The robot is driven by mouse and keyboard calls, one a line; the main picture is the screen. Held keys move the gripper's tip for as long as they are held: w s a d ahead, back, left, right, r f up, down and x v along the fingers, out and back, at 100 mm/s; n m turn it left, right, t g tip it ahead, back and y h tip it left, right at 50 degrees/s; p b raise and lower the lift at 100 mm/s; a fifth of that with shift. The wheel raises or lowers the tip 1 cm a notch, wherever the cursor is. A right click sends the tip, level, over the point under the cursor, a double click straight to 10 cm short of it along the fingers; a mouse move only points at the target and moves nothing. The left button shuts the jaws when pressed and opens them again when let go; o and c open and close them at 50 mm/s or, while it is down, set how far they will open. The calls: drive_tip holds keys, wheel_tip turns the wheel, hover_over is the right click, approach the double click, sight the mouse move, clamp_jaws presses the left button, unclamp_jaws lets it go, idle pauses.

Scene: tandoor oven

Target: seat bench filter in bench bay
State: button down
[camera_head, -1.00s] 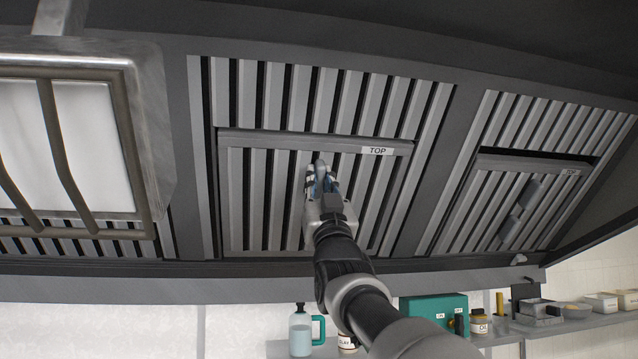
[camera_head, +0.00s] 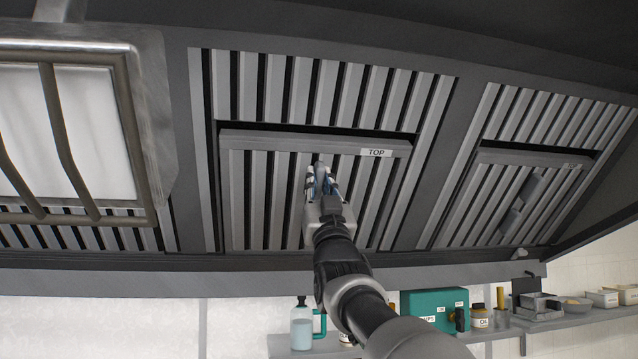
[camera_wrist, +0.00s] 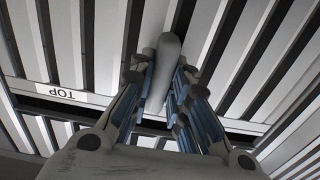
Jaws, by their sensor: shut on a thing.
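The bench filter (camera_head: 268,139) is a grey slatted baffle panel with a TOP label (camera_head: 376,153) near its upper right corner. It sits in the middle bay of the hood, whose surrounding frame (camera_head: 196,150) shows. A dark gap runs along its upper edge. My gripper (camera_head: 322,180) is shut on the filter's handle (camera_wrist: 167,58), a rounded grey bar in the wrist view between my fingers (camera_wrist: 168,85). In the wrist view the TOP label (camera_wrist: 66,95) appears upside down at left. I cannot tell whether the lower edge is fully in the bay.
A second slatted filter (camera_head: 500,195) with a handle is in the right bay. A caged lamp (camera_head: 90,140) hangs at left. Below, a shelf (camera_head: 545,325) carries a teal box (camera_head: 434,308), a jug (camera_head: 301,327) and several containers.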

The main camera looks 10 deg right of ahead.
drive_tip(key=shift+s+r, duration=0.1)
drive_tip(key=shift+r, duration=0.1)
drive_tip(key=c, duration=1.4)
unclamp_jaws()
drive_tip(key=shift+f, duration=0.1)
drive_tip(key=shift+c, duration=0.2)
drive_tip(key=shift+f, duration=0.1)
